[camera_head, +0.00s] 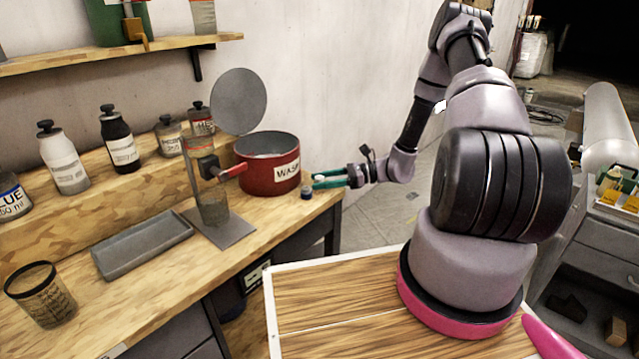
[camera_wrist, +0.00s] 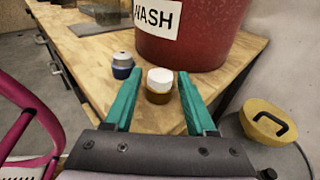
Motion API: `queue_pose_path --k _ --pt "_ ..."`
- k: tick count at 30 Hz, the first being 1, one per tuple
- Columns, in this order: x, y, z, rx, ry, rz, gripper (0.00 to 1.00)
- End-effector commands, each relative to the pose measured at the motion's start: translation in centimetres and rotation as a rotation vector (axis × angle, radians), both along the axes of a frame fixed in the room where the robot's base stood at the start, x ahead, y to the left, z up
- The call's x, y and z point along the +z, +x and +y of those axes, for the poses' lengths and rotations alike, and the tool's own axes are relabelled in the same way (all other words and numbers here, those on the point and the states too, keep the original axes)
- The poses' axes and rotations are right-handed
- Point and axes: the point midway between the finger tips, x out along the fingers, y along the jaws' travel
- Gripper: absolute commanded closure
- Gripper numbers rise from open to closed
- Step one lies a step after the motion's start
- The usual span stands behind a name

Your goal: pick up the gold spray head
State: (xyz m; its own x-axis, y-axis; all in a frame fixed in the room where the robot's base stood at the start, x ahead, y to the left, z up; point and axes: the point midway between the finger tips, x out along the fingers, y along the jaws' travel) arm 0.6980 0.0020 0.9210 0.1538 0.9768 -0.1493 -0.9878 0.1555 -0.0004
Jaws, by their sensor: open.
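A small gold-brown piece with a white top, which looks like the gold spray head (camera_wrist: 159,96), stands near the corner of the wooden bench. My gripper (camera_wrist: 157,88) is open, with its two green fingers reaching to either side of it. Gaps show between the piece and both fingers. In the head view my gripper (camera_head: 328,178) is at the bench's right end, and only a pale bit of the piece (camera_head: 319,178) shows between the fingers. I cannot tell the exact height of the fingers over the bench.
A small blue and grey piece (camera_wrist: 123,66) stands just left of the left finger. A red pot labelled WASH (camera_head: 270,165) stands close behind the fingers. A stand with a glass (camera_head: 213,205) and a grey tray (camera_head: 143,243) are further left. A yellow round thing (camera_wrist: 262,118) is beyond the bench edge.

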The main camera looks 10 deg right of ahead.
Motion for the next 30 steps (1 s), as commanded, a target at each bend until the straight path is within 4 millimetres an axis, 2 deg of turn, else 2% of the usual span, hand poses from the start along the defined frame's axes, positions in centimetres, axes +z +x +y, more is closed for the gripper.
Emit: queue_pose_path --k 8,9,13,14,23,26,30 --pt "-0.1 0.1 0.6 -0.002 0.0 0.001 0.44" --pt "-0.1 0.1 0.6 -0.001 0.0 0.001 0.48" --pt "-0.1 0.1 0.6 -0.001 0.0 0.001 0.97" --pt "-0.1 0.1 0.6 -0.001 0.0 0.0 1.0" --pt "0.1 0.1 0.6 -0.001 0.0 0.0 1.0" --pt "0.8 0.1 0.6 -0.001 0.0 -0.001 1.0" --pt "2.6 0.1 0.6 -0.001 -0.001 -0.003 1.0"
